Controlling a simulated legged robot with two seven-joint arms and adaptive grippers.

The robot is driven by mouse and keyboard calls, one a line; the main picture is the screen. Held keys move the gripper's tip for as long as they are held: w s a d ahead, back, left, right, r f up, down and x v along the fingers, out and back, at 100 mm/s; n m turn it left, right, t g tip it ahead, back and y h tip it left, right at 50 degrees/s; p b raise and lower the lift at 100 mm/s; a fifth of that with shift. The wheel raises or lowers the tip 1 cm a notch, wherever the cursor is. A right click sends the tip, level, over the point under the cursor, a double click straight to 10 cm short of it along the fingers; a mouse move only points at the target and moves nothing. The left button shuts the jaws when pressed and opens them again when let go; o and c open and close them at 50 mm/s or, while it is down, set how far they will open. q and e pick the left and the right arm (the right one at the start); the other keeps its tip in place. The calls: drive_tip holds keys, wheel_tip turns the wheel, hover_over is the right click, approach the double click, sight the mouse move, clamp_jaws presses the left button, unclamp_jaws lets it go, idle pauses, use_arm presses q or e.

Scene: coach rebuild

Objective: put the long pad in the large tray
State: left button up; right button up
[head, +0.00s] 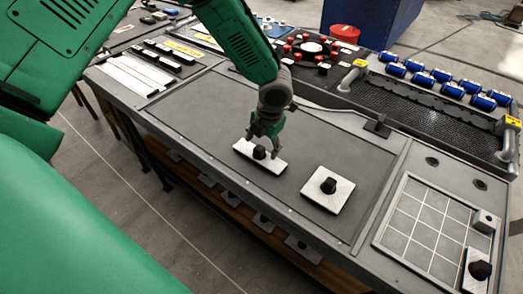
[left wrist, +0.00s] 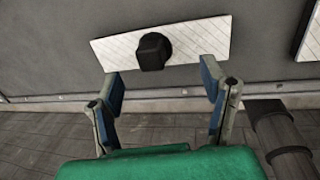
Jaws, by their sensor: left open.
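The long pad (head: 272,164) is a pale rectangular plate with a black knob, lying flat on the dark worktop. My left gripper (head: 264,143) is just above it, with its open fingers around the knob in the head view. In the left wrist view the long pad (left wrist: 205,38) lies beyond the open fingertips (left wrist: 162,86), and nothing is between them. A black mesh tray with two end handles (head: 420,108) is at the upper right. A gridded panel (head: 420,222) is at the right. I cannot tell which is the large tray. My right gripper is not in view.
A squarer pale pad (head: 325,198) with a black knob lies right of the long pad. Another knobbed pad (head: 473,272) is on the gridded panel's lower right corner. Several blue cylinders (head: 440,76) line the mesh tray's back. The worktop left of the long pad is clear.

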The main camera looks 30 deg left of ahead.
sight(266, 161)
use_arm(q)
wheel_tip(266, 161, up, 8)
drive_tip(key=d, duration=0.1)
drive_tip(key=s+d+f+n, duration=0.1)
drive_tip(key=s+f+n, duration=0.1)
drive_tip(key=s+d+f+n+g+h, duration=0.1)
drive_tip(key=s+d+f+n, duration=0.1)
drive_tip(key=s, duration=0.1)
drive_tip(key=s+d+f+n+h, duration=0.1)
drive_tip(key=s+f, duration=0.1)
drive_tip(key=shift+s+d+f+n, duration=0.3)
drive_tip(key=shift+d+f+n, duration=0.1)
drive_tip(key=s+d+f+n+h, duration=0.2)
drive_tip(key=s+d+f+n, duration=0.2)
drive_tip(key=s+f+n, duration=0.55)
drive_tip(key=s+a+n+y, duration=0.1)
drive_tip(key=s+a+n, duration=0.2)
drive_tip(key=s+n, duration=0.3)
drive_tip(key=s+a+f+n+t+y, duration=0.1)
drive_tip(key=s+a+n, duration=0.3)
drive_tip(key=n, duration=1.1)
drive_tip(key=shift+s+a, duration=0.3)
drive_tip(key=shift+s, duration=0.7)
